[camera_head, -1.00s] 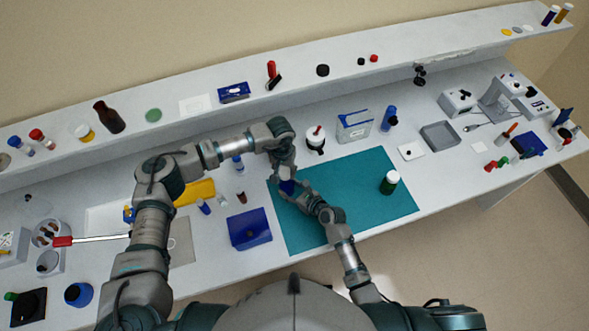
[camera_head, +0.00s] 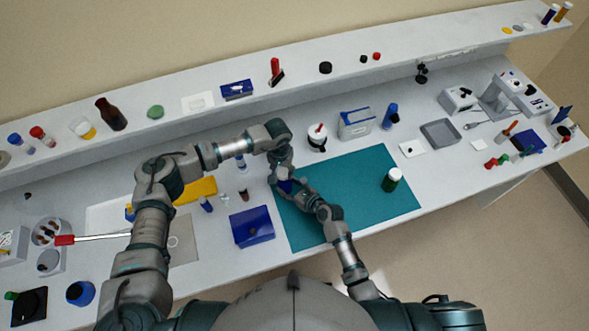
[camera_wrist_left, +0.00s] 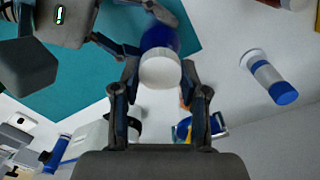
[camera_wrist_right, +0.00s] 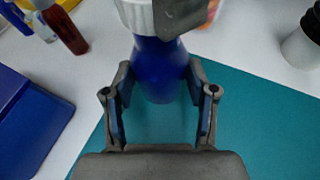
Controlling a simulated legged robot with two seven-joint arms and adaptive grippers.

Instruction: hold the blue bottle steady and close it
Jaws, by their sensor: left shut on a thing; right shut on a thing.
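The blue bottle (camera_head: 285,186) is over the left part of the teal mat (camera_head: 345,190), between my two grippers. My right gripper (camera_wrist_right: 160,85) is shut on its blue body (camera_wrist_right: 158,68), with one finger on each side. The white ribbed cap (camera_wrist_left: 160,70) sits at the top of the bottle, in line with it. My left gripper (camera_wrist_left: 161,75) is shut on the cap, its fingers on both sides; one finger also shows against the cap in the right wrist view. Whether the cap is fully seated cannot be told. The bottle's base is hidden.
A dark blue box (camera_head: 251,227) is left of the mat. A white jar (camera_head: 317,138) and a blue-and-white box (camera_head: 355,124) stand behind it. The mat's middle is clear.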

